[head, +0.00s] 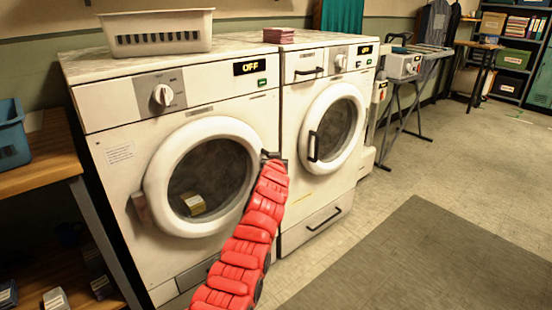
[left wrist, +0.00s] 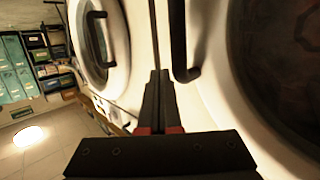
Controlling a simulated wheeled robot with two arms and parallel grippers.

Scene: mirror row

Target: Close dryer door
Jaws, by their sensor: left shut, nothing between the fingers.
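Two white front-loaders stand side by side; I cannot tell by label which is the dryer. The left machine's round door (head: 157,205) has a white ring and dark glass, with a yellowish item seen through it. It sits close to the front; I cannot tell if it is fully latched. The right machine's door (head: 312,128) looks closed, with a dark handle (head: 313,146). My left gripper (head: 270,154) is at the right edge of the left door, shut and empty. In the left wrist view its fingers (left wrist: 158,74) are beside a dark handle (left wrist: 180,42) on the near door.
A white basket (head: 158,42) and a reddish stack (head: 279,35) sit on top of the machines. A wooden shelf with a blue bin (head: 12,135) stands at the left. A dark mat (head: 420,255) lies on open floor at the right. An ironing board (head: 420,50) stands behind.

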